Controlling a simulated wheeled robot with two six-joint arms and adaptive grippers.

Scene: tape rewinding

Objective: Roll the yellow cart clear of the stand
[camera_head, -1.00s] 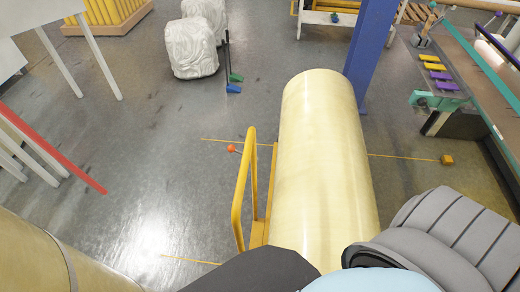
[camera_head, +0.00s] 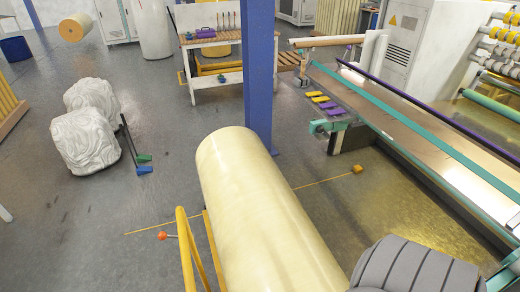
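The yellow cart (camera_head: 187,250) shows at the bottom centre as a curved tubular handle and a strip of frame. A large cream roll (camera_head: 255,215) lies along it and hides most of the cart. A small orange knob (camera_head: 162,236) stands just left of the handle. No separate stand can be told for certain; a teal and grey machine (camera_head: 400,115) with a long flat bed is to the right of the roll. A grey ribbed arm part of mine is at the bottom right. Neither gripper is in view.
A blue column (camera_head: 259,70) rises just behind the roll's far end. A workbench (camera_head: 213,60) is at the back. Grey floor (camera_head: 75,225) at lower left is clear.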

